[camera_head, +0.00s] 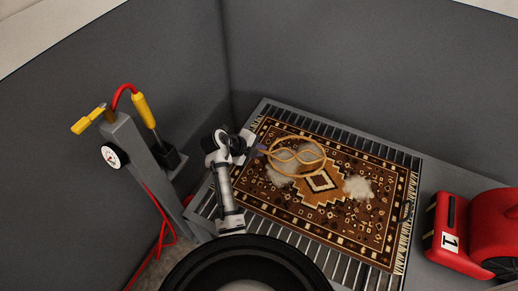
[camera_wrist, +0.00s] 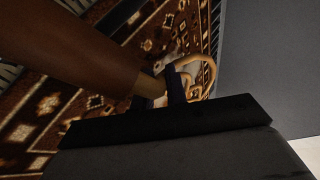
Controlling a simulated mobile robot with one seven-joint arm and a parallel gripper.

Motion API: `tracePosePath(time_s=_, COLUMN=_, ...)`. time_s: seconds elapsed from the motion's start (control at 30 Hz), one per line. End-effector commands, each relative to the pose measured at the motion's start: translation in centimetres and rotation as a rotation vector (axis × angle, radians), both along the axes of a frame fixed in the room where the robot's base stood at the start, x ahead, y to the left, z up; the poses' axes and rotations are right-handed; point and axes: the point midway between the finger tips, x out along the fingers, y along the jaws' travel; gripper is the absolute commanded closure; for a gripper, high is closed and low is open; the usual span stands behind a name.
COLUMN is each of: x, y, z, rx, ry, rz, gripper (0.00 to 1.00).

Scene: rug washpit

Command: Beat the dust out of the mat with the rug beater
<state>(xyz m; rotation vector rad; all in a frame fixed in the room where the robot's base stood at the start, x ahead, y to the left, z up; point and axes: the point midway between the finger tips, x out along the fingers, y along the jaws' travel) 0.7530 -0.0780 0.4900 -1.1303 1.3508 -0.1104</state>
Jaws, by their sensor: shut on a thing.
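The mat (camera_head: 345,225) is a brown, black and cream patterned rug with fringed ends, lying flat on a slatted grey rack. Pale dust patches (camera_head: 357,187) lie on it, one right of the middle and one under the beater. The rug beater (camera_head: 300,139) has a looped tan cane head over the mat's upper left part; I cannot tell whether it touches. My gripper (camera_head: 257,151) is at the mat's left edge, shut on the beater's handle. In the wrist view the brown handle (camera_wrist: 75,55) crosses the jaws and part of the loop (camera_wrist: 208,72) shows beyond.
The slatted rack (camera_head: 205,205) shows around the mat. A red machine marked 1 (camera_head: 480,235) stands at the right. A grey post (camera_head: 140,160) with a gauge, yellow-handled sprayer and red hose stands at the left. Grey walls (camera_head: 350,70) close off the back.

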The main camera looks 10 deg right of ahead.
Motion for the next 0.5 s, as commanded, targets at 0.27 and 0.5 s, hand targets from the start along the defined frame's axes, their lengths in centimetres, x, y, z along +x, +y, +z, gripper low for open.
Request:
tracePosePath(time_s=0.27, x=0.0, y=0.0, z=0.2, rx=-0.001, ry=-0.001, rz=-0.001, gripper=1.00)
tracePosePath(time_s=0.5, x=0.0, y=0.0, z=3.0, rx=-0.001, ry=-0.002, rz=0.000, gripper=1.00)
